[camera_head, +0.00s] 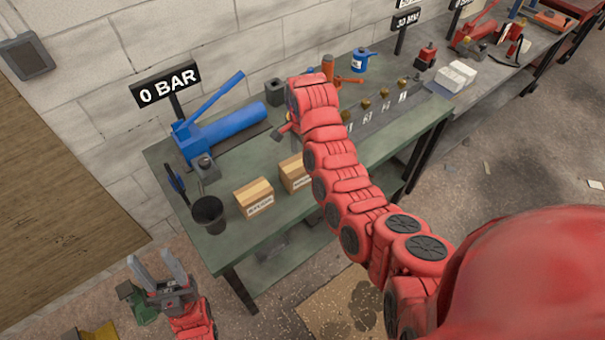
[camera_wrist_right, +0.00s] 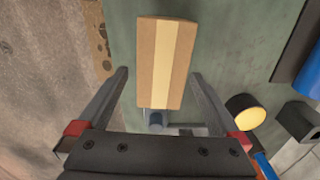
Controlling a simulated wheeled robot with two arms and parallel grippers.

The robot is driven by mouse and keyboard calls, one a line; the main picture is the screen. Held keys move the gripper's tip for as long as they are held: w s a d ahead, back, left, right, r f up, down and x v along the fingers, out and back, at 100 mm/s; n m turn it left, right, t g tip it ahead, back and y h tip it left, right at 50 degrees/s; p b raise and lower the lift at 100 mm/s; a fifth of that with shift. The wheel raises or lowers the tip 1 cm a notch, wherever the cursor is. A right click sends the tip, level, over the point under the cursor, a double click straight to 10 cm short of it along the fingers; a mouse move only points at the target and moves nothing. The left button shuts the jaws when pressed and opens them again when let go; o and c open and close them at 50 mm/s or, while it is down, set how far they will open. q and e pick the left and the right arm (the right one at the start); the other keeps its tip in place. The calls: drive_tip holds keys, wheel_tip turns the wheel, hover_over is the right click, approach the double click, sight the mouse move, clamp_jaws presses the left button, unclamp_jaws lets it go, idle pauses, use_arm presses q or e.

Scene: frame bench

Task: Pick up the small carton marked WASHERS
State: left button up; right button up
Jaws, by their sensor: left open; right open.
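Two small cardboard cartons with pale tape stand on the green bench. The left carton (camera_head: 254,198) has a front label too small to read surely. The right carton (camera_head: 294,173) is partly covered by my right arm, and its label is also unreadable. The right wrist view shows one carton (camera_wrist_right: 166,62) from above; I cannot tell which of the two it is. My right gripper (camera_wrist_right: 160,76) is open, its fingers on either side of the carton's lower end, seemingly not touching it. My left gripper (camera_head: 155,262) is open and empty, off the bench's left front.
A black cup (camera_head: 208,214) stands left of the cartons on the green bench (camera_head: 240,254). A blue pump (camera_head: 225,130) lies behind them, near a "0 BAR" sign (camera_head: 165,84). Several brass pieces stand to the right, beyond my arm.

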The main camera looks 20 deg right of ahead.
sight(302, 162)
drive_tip(key=shift+f+p, duration=1.35)
drive_tip(key=shift+f, duration=0.25)
drive_tip(key=f, duration=0.1)
drive_tip(key=f+p, duration=0.1)
drive_tip(key=shift+w+f, duration=0.2)
drive_tip(key=shift+f, duration=1)
clamp_jaws()
